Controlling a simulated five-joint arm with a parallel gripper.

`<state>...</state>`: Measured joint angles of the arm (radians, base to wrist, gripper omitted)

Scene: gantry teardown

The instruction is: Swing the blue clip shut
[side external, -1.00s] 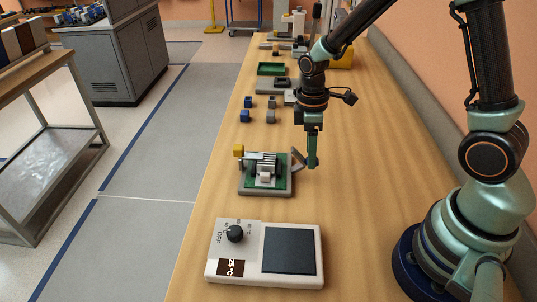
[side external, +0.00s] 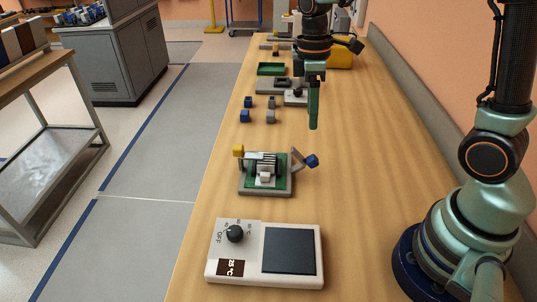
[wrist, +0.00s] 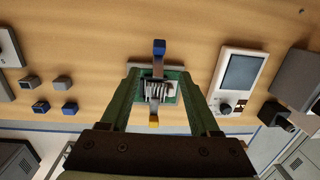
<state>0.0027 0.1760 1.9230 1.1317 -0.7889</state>
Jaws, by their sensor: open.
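The blue clip (side external: 312,161) stands out to the right of the board fixture (side external: 265,187) on a grey arm, swung open and tilted outward. In the wrist view the blue clip (wrist: 159,47) shows at the top of the fixture, between my fingers. The fixture holds a green board with a finned heatsink and a white block. My gripper (side external: 314,126) hangs above the table, behind and above the blue clip and apart from it. In the wrist view my gripper (wrist: 160,95) is open and empty.
A hot plate (side external: 265,252) with a knob and dark pad stands in front of the fixture. Several small blue and grey blocks (side external: 257,110) lie behind it. A green tray (side external: 271,69) is farther back. The table right of the fixture is clear.

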